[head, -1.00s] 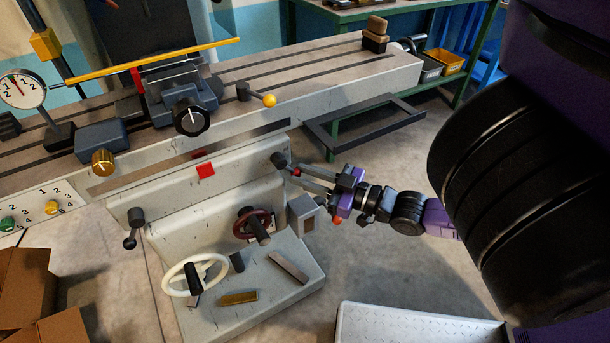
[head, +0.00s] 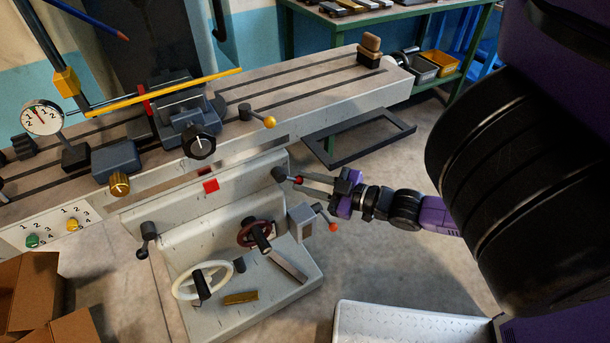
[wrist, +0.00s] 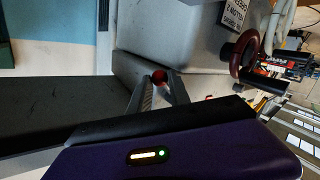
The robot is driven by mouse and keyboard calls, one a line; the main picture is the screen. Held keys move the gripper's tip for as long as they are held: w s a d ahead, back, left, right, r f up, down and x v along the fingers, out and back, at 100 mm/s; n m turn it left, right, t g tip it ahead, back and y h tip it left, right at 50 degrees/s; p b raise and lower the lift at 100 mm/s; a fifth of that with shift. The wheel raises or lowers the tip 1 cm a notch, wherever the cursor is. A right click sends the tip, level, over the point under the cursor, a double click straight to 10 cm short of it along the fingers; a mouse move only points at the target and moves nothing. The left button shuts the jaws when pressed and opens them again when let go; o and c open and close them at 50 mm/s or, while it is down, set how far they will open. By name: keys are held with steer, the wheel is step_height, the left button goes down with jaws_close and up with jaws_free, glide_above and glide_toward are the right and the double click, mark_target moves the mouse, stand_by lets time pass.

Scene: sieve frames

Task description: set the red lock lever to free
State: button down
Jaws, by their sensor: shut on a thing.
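The red lock lever's round red knob (head: 299,180) is beside its dark hub (head: 279,174) on the right end of the grey machine's front. My gripper (head: 305,182) reaches in from the right and its fingers are shut on the knob. In the wrist view, the red knob (wrist: 159,76) shows at the fingertips (wrist: 161,88). The fingers hide part of the lever, and I cannot read any free or locked marking.
A second red-knobbed lever (head: 333,227) sticks out of a small grey box (head: 302,222) just below my gripper. A dark red handwheel (head: 250,233) and a white handwheel (head: 184,288) are lower left. The long machine table (head: 330,80) is above.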

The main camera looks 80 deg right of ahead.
stand_by(0.3)
steer(key=c, duration=1.2)
jaws_free()
steer(key=shift+r, duration=0.1)
steer(key=shift+s, duration=0.1)
steer(key=v, duration=0.7)
steer(key=shift+s, duration=0.35)
steer(key=shift+a, duration=0.1)
steer(key=shift+c, duration=0.3)
